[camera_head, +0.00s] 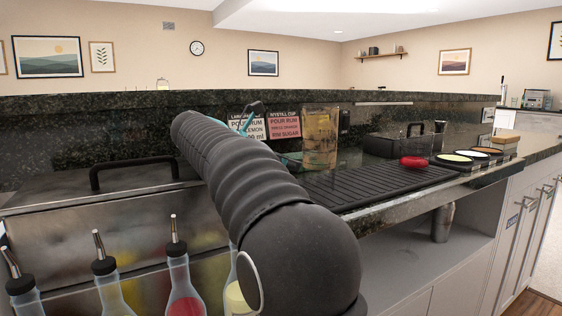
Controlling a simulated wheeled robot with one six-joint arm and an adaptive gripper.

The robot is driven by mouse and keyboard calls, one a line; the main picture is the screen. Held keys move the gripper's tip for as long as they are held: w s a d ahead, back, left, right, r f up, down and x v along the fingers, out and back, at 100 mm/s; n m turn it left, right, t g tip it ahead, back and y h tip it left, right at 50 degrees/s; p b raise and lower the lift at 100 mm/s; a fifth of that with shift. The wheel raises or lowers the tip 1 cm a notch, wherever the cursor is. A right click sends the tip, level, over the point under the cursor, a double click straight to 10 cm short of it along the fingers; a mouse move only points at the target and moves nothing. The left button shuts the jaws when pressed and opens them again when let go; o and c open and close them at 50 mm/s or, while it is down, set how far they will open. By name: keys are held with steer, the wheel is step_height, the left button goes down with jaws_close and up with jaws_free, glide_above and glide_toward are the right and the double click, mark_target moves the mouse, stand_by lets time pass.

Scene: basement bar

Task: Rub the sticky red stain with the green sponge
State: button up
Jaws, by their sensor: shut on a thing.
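My dark, ribbed arm crosses the middle of the view and hides much of the counter behind it. My gripper and its fingertips do not show; only a small dark and teal part of my arm's far end shows past the sleeve. I see no green sponge. No red stain can be made out for sure. A small rounded red thing (412,162) sits at the far end of the black ribbed bar mat (385,186); what it is I cannot tell.
Several bottles with pourers, one red (183,295), stand at the front left. A steel lidded box (60,215) with a black handle is behind them. A tall amber pitcher (320,138) and recipe cards (284,125) stand at the back. Round rimming dishes (455,158) are at right.

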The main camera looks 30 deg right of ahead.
mark_target(294, 156)
steer(key=d, duration=0.3)
steer(key=shift+d+f, duration=0.1)
steer(key=shift+f, duration=0.1)
steer(key=shift+c, duration=0.3)
steer(key=shift+d+r, duration=0.25)
steer(key=shift+d, duration=0.65)
steer(key=shift+w+d+f, duration=0.1)
steer(key=shift+w+d, duration=0.05)
steer(key=shift+d, duration=1.75)
steer(key=shift+f, duration=0.2)
steer(key=shift+a, duration=0.1)
